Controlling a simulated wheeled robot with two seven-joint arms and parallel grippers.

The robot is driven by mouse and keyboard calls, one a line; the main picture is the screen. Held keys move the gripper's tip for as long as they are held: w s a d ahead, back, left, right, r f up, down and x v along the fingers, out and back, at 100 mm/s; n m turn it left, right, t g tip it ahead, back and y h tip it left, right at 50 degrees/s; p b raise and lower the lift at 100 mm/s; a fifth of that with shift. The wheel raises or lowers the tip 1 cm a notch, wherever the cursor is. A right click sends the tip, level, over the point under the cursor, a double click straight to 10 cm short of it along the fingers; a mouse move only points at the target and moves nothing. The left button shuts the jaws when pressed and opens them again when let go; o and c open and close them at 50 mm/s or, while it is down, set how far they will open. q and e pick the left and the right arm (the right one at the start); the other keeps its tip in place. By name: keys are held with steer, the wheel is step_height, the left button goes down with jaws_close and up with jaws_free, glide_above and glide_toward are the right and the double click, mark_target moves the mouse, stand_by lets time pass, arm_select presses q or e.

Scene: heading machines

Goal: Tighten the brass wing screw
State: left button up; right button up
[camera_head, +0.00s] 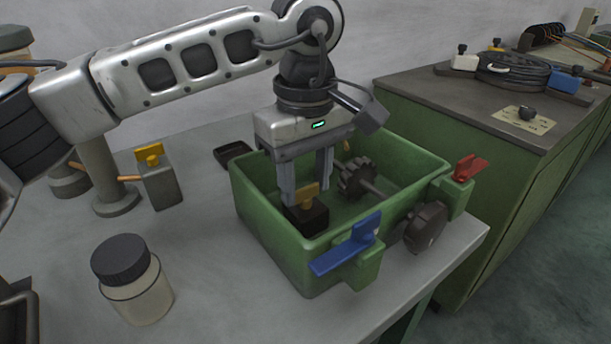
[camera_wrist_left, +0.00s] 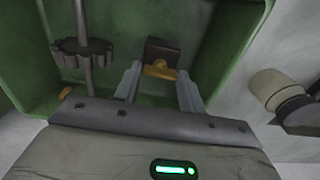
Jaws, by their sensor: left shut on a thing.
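The brass wing screw (camera_head: 308,194) sits on a dark block (camera_head: 306,219) inside the green box (camera_head: 262,236), near its left wall. It also shows in the left wrist view (camera_wrist_left: 160,69), its wing lying between the fingertips. My left gripper (camera_head: 307,199) points down into the box and is shut on the wing, one finger on each side. The screw's shank is hidden, so I cannot tell how deep it sits. My right gripper is not in view.
A dark gear (camera_head: 356,178) on a shaft is in the box, right of my fingers. A blue lever (camera_head: 346,247), a red lever (camera_head: 469,168) and a dark wheel (camera_head: 425,228) sit outside it. A jar (camera_head: 136,287) and a yellow-winged block (camera_head: 160,184) stand left.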

mark_target(306, 188)
arm_select(q)
steer(key=shift+r, duration=0.15)
steer(key=o, duration=1)
step_height(306, 188, up, 16)
steer(key=shift+f+p, duration=0.1)
steer(key=shift+p, duration=0.95)
steer(key=shift+s, duration=0.1)
